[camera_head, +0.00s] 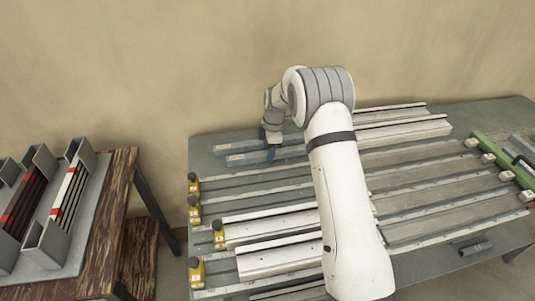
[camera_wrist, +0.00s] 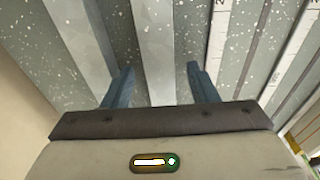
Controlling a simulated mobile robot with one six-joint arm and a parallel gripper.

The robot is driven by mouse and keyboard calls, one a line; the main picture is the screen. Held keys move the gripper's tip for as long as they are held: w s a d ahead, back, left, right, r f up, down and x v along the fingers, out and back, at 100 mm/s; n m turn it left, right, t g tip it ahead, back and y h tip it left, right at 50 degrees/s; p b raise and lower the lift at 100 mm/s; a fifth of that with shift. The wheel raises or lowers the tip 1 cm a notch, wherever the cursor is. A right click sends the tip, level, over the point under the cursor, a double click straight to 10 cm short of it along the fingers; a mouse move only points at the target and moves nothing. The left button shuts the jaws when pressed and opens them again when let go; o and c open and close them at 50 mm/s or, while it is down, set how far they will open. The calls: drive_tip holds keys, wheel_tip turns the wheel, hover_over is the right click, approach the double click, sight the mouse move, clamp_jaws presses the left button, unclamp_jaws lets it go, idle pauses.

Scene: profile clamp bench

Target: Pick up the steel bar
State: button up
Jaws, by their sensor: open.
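My gripper (camera_head: 271,154) is open over the back left of the bench, with its blue-grey fingers pointing down. In the wrist view, the fingertips (camera_wrist: 159,72) are spread on either side of a plain grey steel bar (camera_wrist: 154,40). The bar lies between them in the picture, with gaps on both sides; I cannot tell how high the fingers are above it. A second, wider bar (camera_wrist: 72,28) lies left of the fingers. In the head view, grey bars (camera_head: 236,147) lie near the bench's back edge, partly hidden by my gripper and arm.
Light channel profiles (camera_head: 275,262) and rails fill much of the bench. Yellow clamps (camera_head: 197,272) stand along its left end, and a green beam (camera_head: 502,160) crosses the right. A wooden table (camera_head: 122,190) at left holds grey racks (camera_head: 45,240) of striped bars. A wall stands behind.

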drive_tip(key=shift+c, duration=0.3)
clamp_jaws()
drive_tip(key=shift+r, duration=0.1)
